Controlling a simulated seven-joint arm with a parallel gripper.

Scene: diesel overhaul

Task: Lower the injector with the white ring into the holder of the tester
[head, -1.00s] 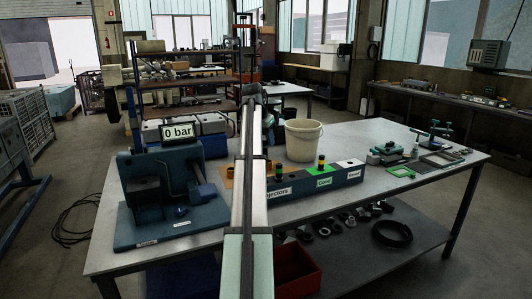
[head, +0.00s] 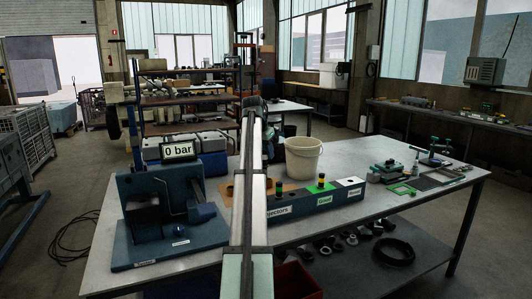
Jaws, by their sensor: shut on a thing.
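The tester is a dark blue machine (head: 143,205) on a blue base plate at the left of the bench, with a display (head: 179,150) reading "0 bar". I cannot make out its holder clearly. A blue rack (head: 335,196) labelled "Injectors" and "Good", with a third label too small to read surely, stands at the middle. Two upright pieces with yellow and dark tops stand in it, one near the "Injectors" label (head: 279,189) and one on the green section (head: 321,181). No white ring is visible on either. My gripper is hidden behind my raised arm, and so is anything in it.
A white bucket (head: 302,158) stands behind the rack. Small fixtures and a green frame (head: 402,190) lie at the right of the grey bench (head: 400,212). Bare bench top lies right of the rack. A red bin (head: 297,282) and dark parts are below.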

